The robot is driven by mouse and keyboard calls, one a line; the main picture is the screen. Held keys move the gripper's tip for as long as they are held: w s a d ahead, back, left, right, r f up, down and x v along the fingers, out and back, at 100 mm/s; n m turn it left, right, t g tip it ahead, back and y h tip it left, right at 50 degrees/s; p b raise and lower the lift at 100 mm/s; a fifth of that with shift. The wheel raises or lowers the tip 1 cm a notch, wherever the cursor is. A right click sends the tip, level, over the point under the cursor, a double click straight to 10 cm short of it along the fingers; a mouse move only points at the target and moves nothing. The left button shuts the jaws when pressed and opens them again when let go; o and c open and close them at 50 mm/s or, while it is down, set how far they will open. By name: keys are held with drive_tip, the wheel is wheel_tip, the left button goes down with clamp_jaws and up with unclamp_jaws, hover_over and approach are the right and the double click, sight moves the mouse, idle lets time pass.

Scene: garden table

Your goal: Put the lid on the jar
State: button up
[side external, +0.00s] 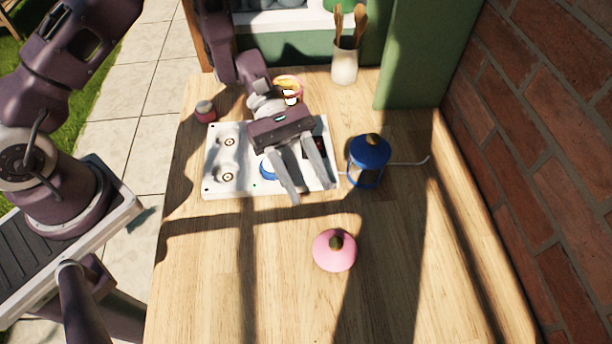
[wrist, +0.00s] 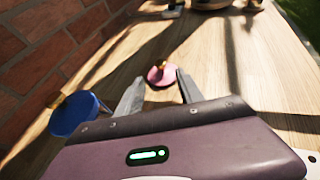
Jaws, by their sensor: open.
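A round pink lid (side external: 334,250) with a dark knob lies on the open wood at the front; it also shows in the wrist view (wrist: 157,77), beyond my fingertips. My gripper (side external: 312,192) is open and empty, above the front edge of the white hob, behind the lid and apart from it. A pink-rimmed jar (side external: 288,82) with yellowish contents stands at the back, partly hidden by my arm. A jar-like vessel with a blue, knobbed lid (side external: 370,151) stands right of my gripper; its blue top shows in the wrist view (wrist: 74,114).
The white hob (side external: 215,180) lies under my gripper, with a blue item (side external: 267,170) partly hidden on it. A brick wall (side external: 545,120) bounds the right. The front wood is clear around the lid.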

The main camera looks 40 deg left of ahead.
drive_tip(key=shift+w+a+r, duration=0.15)
drive_tip(key=shift+a, duration=0.25)
drive_tip(key=s+a+r+m+t+y, duration=0.3)
drive_tip(key=s+a+r+m+y, duration=0.2)
drive_tip(key=r, duration=0.4)
drive_tip(key=s+a+r+m+t+y, duration=0.3)
drive_tip(key=s+a+r+m, duration=0.3)
drive_tip(key=r, duration=0.4)
drive_tip(key=shift+a+r+m+y, duration=0.3)
drive_tip(key=shift+a+y, duration=0.1)
drive_tip(key=shift+y, duration=0.5)
drive_tip(key=shift+o, duration=0.3)
drive_tip(key=s+a+r+m+t+y, duration=0.1)
drive_tip(key=s+a+r+t+y, duration=0.1)
drive_tip(key=a+t, duration=0.2)
drive_tip(key=shift+s+a+r+m+t+y, duration=0.2)
drive_tip(key=shift+s+a+m+t+y, duration=0.15)
drive_tip(key=shift+a, duration=0.3)
drive_tip(key=o, duration=0.3)
drive_tip(key=shift+s+a, duration=0.1)
drive_tip(key=shift+a, duration=0.15)
drive_tip(key=o, duration=0.8)
drive_tip(key=shift+c, duration=0.2)
drive_tip(key=shift+o, duration=0.2)
drive_tip(key=shift+r, duration=0.1)
